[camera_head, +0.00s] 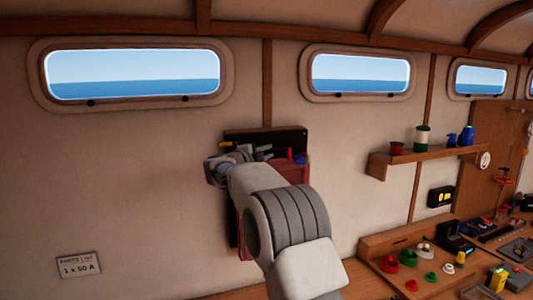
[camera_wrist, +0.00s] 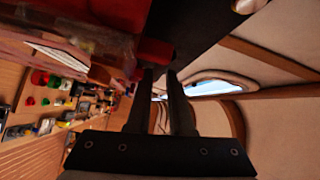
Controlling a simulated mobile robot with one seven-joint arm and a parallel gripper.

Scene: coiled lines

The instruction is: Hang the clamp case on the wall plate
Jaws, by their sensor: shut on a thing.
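The clamp case (camera_head: 293,171) is a red, box-like thing, partly hidden behind my arm in the head view. In the wrist view its red, see-through body (camera_wrist: 85,28) fills the upper left. My gripper (camera_wrist: 166,76) is shut on a red part of the case, like a handle, at the fingertips. The dark wall plate (camera_head: 292,138) is on the wall behind and above the case; it also shows as a dark surface in the wrist view (camera_wrist: 195,25). The case is close against the plate; whether it touches or hangs on it, I cannot tell. In the head view my gripper (camera_head: 264,153) is small.
A wooden shelf (camera_head: 430,157) with spools and bottles stands out from the wall at right. A workbench (camera_head: 400,270) with several coloured parts is below it. A parts list card (camera_head: 78,265) is on the bare wall at lower left.

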